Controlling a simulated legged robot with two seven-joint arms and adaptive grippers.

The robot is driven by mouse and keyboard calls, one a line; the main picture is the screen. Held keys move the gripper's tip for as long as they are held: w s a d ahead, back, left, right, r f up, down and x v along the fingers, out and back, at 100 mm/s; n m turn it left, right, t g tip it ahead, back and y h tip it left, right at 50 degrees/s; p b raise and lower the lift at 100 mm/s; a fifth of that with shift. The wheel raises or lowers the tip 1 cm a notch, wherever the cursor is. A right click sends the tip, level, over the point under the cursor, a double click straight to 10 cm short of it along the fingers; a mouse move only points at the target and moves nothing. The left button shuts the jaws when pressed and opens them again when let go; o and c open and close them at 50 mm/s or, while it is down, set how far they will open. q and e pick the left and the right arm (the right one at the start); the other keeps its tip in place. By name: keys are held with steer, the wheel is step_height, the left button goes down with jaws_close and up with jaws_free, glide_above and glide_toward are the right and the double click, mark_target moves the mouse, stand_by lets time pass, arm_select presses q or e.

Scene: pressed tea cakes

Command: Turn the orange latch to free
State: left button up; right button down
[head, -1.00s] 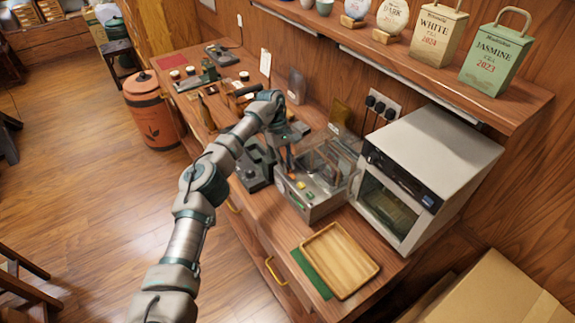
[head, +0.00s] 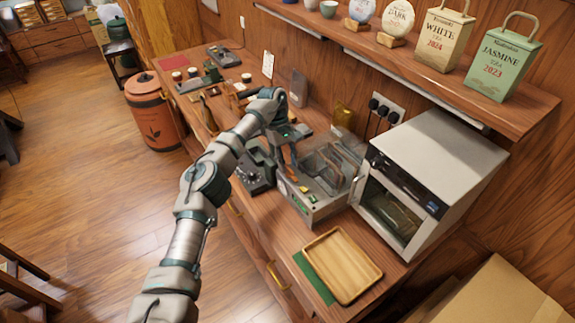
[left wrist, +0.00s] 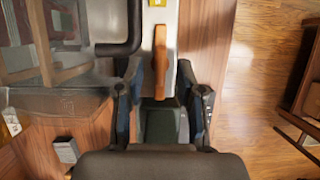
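The orange latch (left wrist: 160,62) is a narrow bar on the pale top face of the clear-lidded machine (head: 312,207). In the left wrist view it stands lengthwise between my left gripper's fingers (left wrist: 159,75), with a visible gap on each side. The fingers are open and straddle the bar's near end. In the head view my left gripper (head: 287,136) is over the machine's left side, and the orange latch (head: 290,158) shows just below it, partly hidden. My right gripper is not in view.
A dark curved handle (left wrist: 122,48) and clear lid lie left of the latch in the wrist view. A white oven (head: 438,155) stands right of the machine. A wooden tray (head: 342,266) lies in front. Tea tools crowd the counter beyond. A shelf (head: 420,62) with tins overhangs the back.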

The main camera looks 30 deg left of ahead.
mark_target(288, 166)
arm_select(q)
steer(key=r, duration=0.7)
steer(key=shift+w, duration=0.2)
steer(key=shift+r, duration=0.7)
steer(key=shift+a, duration=0.15)
steer(key=shift+f, duration=0.15)
